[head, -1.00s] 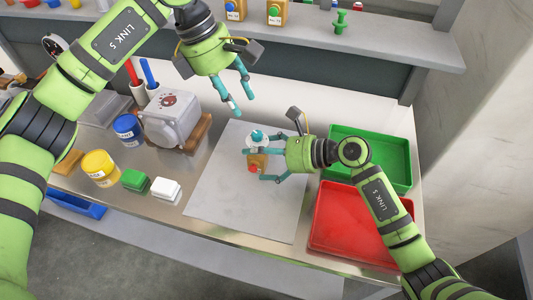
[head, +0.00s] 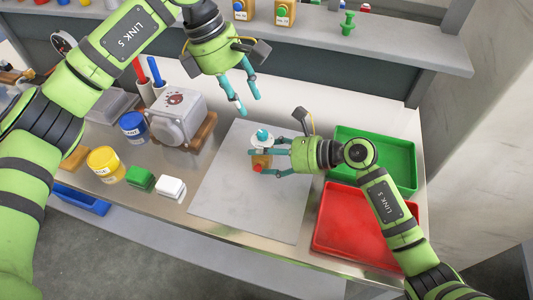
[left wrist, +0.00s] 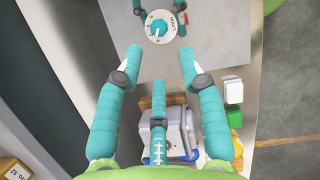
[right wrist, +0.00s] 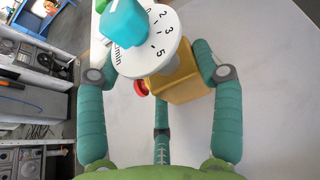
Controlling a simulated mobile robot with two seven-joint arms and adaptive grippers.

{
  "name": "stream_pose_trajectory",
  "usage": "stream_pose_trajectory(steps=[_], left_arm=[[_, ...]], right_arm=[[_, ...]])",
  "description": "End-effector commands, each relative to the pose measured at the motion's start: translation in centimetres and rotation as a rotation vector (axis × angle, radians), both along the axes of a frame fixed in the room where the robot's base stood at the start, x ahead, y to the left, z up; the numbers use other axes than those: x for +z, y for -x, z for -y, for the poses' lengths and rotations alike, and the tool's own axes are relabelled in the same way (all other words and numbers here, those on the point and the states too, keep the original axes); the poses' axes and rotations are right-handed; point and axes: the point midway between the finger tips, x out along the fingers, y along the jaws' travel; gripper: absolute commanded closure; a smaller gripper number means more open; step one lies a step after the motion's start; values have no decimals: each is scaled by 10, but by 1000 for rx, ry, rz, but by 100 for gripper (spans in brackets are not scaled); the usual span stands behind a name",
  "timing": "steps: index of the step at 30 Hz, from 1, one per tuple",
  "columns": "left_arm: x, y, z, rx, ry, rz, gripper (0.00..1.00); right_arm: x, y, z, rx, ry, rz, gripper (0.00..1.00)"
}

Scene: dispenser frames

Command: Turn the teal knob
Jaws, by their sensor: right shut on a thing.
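The dispenser is a small orange-yellow block (right wrist: 181,82) with a red button (right wrist: 140,88) and a white numbered dial (right wrist: 160,48). The teal knob (head: 263,134) sits on the dial; it also shows in the right wrist view (right wrist: 121,22) and the left wrist view (left wrist: 159,27). The dispenser stands on the grey mat (head: 240,210). My right gripper (head: 257,162) is shut on the dispenser's block from the right. My left gripper (head: 250,105) is open and empty, above and behind the knob, apart from it. The knob's pointer setting is not clear.
A green tray (head: 412,162) and a red tray (head: 316,235) lie to the right. A grey machine (head: 180,108), blue and yellow jars (head: 104,165) and green and white blocks (head: 171,186) stand left. A shelf (head: 395,40) runs along the back.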

Motion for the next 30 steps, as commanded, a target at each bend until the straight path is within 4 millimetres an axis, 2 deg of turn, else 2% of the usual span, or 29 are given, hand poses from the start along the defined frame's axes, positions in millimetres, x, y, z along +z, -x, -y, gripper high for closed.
stream_pose_trajectory(steps=[8,9,11,16,20,30], left_arm=[[0,0,0,0,0,0,61],[0,0,0,1,0,0,53],[0,0,1,7,-2,-2,53],[3,2,8,124,-36,-46,53],[8,4,17,331,-95,-108,53],[21,8,35,1038,-259,-224,53]], right_arm=[[-3,2,0,3,4,-8,88],[-3,2,0,3,4,-8,88],[-3,2,0,2,3,-9,88],[-3,2,0,2,4,-9,88],[-4,2,0,3,4,-10,88],[-4,2,0,4,5,-11,88]])
